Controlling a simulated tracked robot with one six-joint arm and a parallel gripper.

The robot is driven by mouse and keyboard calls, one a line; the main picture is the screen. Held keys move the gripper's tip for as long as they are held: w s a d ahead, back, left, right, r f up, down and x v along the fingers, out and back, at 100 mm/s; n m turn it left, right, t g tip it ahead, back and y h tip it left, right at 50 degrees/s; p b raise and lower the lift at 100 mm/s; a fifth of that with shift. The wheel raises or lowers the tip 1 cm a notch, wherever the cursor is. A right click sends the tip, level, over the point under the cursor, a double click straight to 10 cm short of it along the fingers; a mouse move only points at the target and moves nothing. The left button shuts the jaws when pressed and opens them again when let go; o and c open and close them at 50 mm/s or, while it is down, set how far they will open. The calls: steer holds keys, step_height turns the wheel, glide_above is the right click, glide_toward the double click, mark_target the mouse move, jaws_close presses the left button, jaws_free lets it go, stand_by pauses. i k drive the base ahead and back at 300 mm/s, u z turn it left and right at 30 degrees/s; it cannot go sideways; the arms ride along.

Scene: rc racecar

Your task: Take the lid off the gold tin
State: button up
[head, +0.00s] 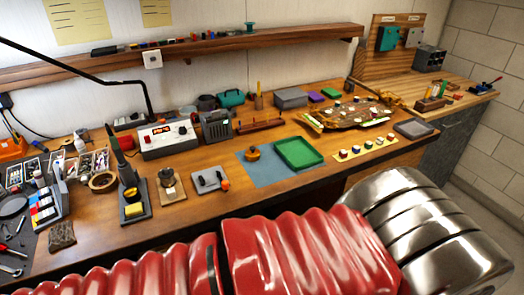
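A small round gold tin (252,155) stands on a blue mat (262,175) near the middle of the workbench. It has a raised part on top, which looks like a lid with a knob; at this size I cannot tell how the lid sits. My red ribbed and chrome arm parts fill the lower foreground, in front of the bench. No gripper fingers can be made out, so my gripper is not in view.
A green tray (299,153) lies at the mat's right side. A strip with colored pots (362,148) is to the right. The wooden bench (225,215) is bare along its front.

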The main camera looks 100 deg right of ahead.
mark_target(252, 152)
steer(key=z, duration=0.05)
steer(key=k, duration=2.4)
steer(key=z, duration=1)
steer(key=i, duration=1)
steer(key=u, duration=0.05)
